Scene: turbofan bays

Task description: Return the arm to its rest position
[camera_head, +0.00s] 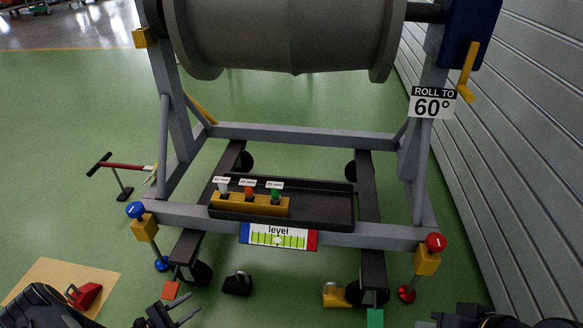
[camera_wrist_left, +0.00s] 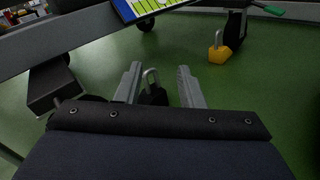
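My left arm (camera_head: 42,308) comes in at the lower left of the head view. My left gripper (camera_head: 187,312) is low at the bottom edge, in front of the stand. In the left wrist view its two grey fingers (camera_wrist_left: 160,84) are apart, with nothing held between them. A black chock with a metal loop handle (camera_head: 237,284) stands on the floor ahead of the gripper; it also shows beyond and between the fingers in the left wrist view (camera_wrist_left: 152,93). Dark parts of my right arm (camera_head: 490,318) show at the lower right; its finger state cannot be made out.
The grey stand (camera_head: 350,236) carries a large drum (camera_head: 290,35), a black tray (camera_head: 325,208) and a level gauge (camera_head: 278,237). A ribbed wall (camera_head: 520,130) borders the right.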

